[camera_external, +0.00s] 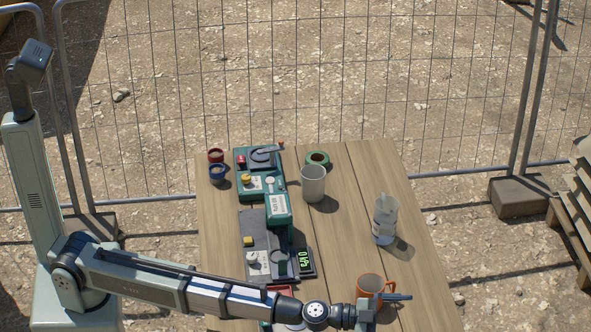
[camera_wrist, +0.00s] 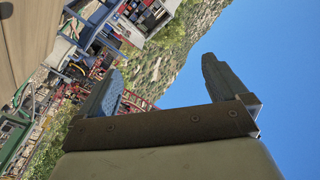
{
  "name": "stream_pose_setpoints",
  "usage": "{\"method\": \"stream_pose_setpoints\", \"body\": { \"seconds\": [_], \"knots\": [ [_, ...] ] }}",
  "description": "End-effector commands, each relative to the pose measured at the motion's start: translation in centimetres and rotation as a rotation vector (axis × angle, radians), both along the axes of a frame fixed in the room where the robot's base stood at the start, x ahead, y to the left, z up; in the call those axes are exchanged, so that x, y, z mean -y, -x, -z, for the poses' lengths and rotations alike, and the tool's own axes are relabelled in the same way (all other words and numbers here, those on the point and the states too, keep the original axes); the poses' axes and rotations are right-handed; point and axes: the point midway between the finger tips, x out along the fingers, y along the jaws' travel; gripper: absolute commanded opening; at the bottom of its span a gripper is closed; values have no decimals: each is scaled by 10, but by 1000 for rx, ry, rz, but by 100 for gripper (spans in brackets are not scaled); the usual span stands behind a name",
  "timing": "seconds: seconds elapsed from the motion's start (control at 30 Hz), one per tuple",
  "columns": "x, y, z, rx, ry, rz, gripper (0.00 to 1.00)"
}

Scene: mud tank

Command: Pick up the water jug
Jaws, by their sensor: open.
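A clear jug-like vessel (camera_external: 385,220) with a pale handle or spout stands upright on the right side of the wooden table; I take it to be the water jug. A translucent grey tumbler (camera_external: 313,184) stands further back near the middle. My gripper (camera_external: 390,299) is at the table's front, close to an orange mug (camera_external: 369,284), well in front of the jug and apart from it. In the wrist view my gripper (camera_wrist: 163,88) has its two fingers spread with nothing between them. The jug is not in the wrist view.
Green and dark weighing equipment (camera_external: 277,225) fills the table's left-centre. Small red (camera_external: 216,155) and blue (camera_external: 217,174) pots and a green ring (camera_external: 318,160) stand at the back. The wooden table (camera_external: 345,235) is bare between equipment and jug. A wire fence stands behind.

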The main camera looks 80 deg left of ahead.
Motion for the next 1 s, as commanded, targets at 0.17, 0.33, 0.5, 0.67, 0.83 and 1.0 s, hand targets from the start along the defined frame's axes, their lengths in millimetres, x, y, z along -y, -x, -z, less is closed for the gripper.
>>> {"method": "stream_pose_setpoints", "body": {
  "seconds": [0.17, 0.33, 0.5, 0.67, 0.83, 1.0],
  "knots": [
    [-109, -12, -4, -30, 304, -182, 100],
    [-215, -4, 13, -13, 482, -406, 100],
    [-311, 20, 39, 13, 578, -650, 100],
    [-364, 41, 56, 28, 627, -795, 100],
    [-381, 45, 61, 33, 642, -843, 100],
    [-390, 30, 61, 34, 641, -844, 100]
  ]
}}
